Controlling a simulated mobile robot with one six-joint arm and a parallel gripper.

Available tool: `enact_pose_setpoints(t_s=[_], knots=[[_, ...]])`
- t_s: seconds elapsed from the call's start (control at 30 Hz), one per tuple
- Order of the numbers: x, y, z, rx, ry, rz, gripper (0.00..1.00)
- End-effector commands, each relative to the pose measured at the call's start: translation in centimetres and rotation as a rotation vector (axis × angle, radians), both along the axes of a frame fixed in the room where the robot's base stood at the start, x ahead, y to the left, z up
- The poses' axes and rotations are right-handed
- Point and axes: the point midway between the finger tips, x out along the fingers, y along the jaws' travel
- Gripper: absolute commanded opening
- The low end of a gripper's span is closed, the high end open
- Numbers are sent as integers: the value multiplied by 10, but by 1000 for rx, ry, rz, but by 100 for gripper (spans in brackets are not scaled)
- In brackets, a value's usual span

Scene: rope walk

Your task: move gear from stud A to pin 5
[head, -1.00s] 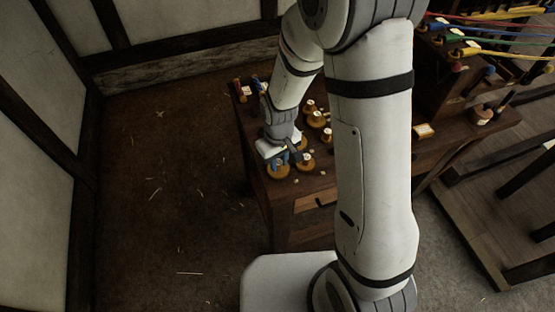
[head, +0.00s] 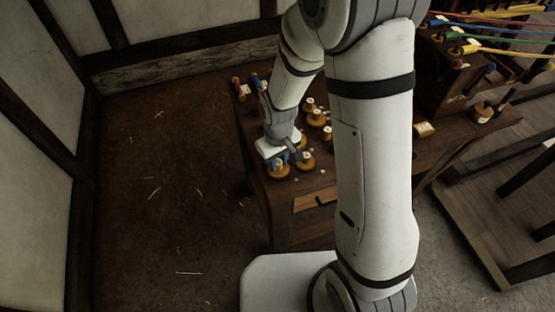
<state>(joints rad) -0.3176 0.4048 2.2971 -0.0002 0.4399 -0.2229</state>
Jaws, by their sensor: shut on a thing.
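My gripper (head: 286,159) points down at the front left of the dark wooden bench, its bluish fingers at a round, yellow-brown wooden gear (head: 278,173). It is shut on this gear, whose top is partly hidden by the gripper. I cannot tell whether the gear is still seated on a stud or lifted a little. Another gear (head: 305,162) with a pale top is just to the right of the fingers. Several similar round pieces (head: 313,119) are farther back. The labels are too small to read, so I cannot tell stud A or pin 5.
Red and blue spools (head: 238,88) lie at the bench's back left corner. Coloured ropes (head: 490,45) run from a wooden rack at the upper right. A low wooden frame (head: 480,210) stands right of the bench (head: 285,205).

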Motion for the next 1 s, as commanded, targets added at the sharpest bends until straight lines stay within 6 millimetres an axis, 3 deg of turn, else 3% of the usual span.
enact_pose_setpoints(t_s=[0.4, 0.43, 0.7, 1.0], knots=[[0, 0, -4, 1, -1, 1, 4], [0, 0, -4, 1, -1, 1, 24], [0, 1, -4, 0, 0, 1, 46], [0, 1, -2, 0, 0, 2, 47]])
